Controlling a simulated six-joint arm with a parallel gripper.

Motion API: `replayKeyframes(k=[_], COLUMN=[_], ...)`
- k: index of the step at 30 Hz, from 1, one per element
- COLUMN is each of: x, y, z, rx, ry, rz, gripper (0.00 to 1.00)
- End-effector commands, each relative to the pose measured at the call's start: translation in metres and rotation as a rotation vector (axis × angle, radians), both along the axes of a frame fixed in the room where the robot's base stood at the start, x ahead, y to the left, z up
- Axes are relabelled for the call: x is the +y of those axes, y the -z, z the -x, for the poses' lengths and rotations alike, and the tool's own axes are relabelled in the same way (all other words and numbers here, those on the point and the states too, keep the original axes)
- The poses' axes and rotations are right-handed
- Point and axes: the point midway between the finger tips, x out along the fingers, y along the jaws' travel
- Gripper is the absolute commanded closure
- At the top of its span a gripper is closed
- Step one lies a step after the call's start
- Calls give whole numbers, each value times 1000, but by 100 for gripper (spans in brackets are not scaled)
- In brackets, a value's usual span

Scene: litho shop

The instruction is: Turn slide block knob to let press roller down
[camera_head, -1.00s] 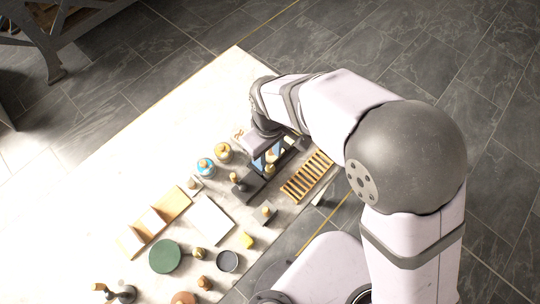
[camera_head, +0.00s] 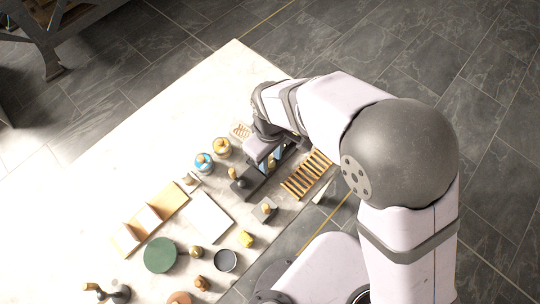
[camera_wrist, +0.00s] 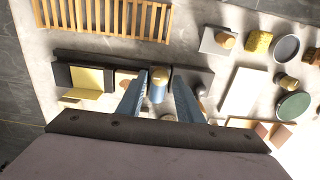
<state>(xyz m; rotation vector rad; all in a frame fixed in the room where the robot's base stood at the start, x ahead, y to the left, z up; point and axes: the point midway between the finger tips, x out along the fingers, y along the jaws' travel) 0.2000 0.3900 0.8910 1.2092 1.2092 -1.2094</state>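The slide block knob appears to be the small brass-topped knob (camera_wrist: 158,84) in the wrist view, standing on the dark press (camera_wrist: 205,77). My gripper (camera_wrist: 160,78) is above the press with its two blue fingers on either side of this knob. The fingers are apart, and narrow gaps seem to show beside the knob; contact cannot be told. In the head view my gripper (camera_head: 272,163) points down at the dark press (camera_head: 247,186), and its wrist hides most of the knob area. The press roller is not clearly visible.
A slatted wooden rack (camera_head: 306,175) lies beside the press. A blue-lidded jar (camera_head: 204,163) and a brown-lidded jar (camera_head: 222,148) stand on its other side. A white slab (camera_head: 208,217) and a green disc (camera_head: 160,255) lie further toward the front. The table's far part is clear.

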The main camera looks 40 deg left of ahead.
Motion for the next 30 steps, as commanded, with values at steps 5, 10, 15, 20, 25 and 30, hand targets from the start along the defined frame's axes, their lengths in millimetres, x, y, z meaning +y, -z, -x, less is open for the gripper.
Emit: replayKeyframes(k=[5, 10, 15, 20, 25, 30], x=[0, 0, 0, 0, 0, 0], y=[12, 14, 14, 13, 13, 14], z=[0, 0, 0, 0, 0, 0], rx=[0, 0, 0, 0, 0, 0], ry=[0, 0, 0, 0, 0, 0], rz=[1, 0, 0, 0, 0, 0], gripper=[67, 67, 67, 67, 67, 67])
